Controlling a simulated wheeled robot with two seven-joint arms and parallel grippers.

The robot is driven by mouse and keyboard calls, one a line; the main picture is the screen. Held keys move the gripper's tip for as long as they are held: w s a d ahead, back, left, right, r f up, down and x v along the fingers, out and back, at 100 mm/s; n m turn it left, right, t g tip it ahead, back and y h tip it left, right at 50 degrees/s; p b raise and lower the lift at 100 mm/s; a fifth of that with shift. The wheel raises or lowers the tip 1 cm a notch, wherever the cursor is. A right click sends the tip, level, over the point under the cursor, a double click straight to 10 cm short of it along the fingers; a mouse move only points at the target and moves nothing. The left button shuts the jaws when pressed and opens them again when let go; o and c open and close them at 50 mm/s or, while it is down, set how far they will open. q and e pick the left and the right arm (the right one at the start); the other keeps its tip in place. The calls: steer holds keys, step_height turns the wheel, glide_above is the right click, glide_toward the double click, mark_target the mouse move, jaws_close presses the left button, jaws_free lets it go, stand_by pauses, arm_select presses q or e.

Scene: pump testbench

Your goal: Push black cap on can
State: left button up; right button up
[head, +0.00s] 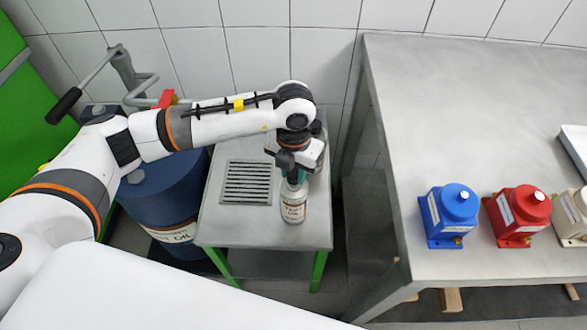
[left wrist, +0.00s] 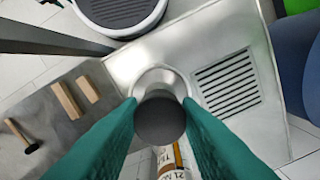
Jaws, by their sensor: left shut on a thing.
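The can (head: 293,207) is light with a printed label and stands upright on the small metal table. My left gripper (head: 290,177) points down directly at the top of the can. In the left wrist view its green fingers (left wrist: 160,122) are shut on the dark round black cap (left wrist: 160,116). Part of the labelled can (left wrist: 174,162) shows below the cap in that view. The fingers hide the join, so I cannot tell whether cap and can touch. My right gripper is not in view.
The small table (head: 225,228) has a slotted drain grate (head: 248,182) left of the can. A blue barrel (head: 172,205) stands close on the left. A larger grey table (head: 430,110) on the right carries a blue pump (head: 450,213) and a red pump (head: 519,213).

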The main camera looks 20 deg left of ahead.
arm_select(q)
steer(key=shift+f+b, duration=0.8)
steer(key=shift+b, duration=0.55)
stand_by(3.0)
steer(key=o, duration=1.9)
steer(key=shift+r+p, duration=0.85)
steer(key=shift+r, duration=0.5)
steer(key=shift+r+p, duration=1.25)
steer(key=shift+r, duration=0.95)
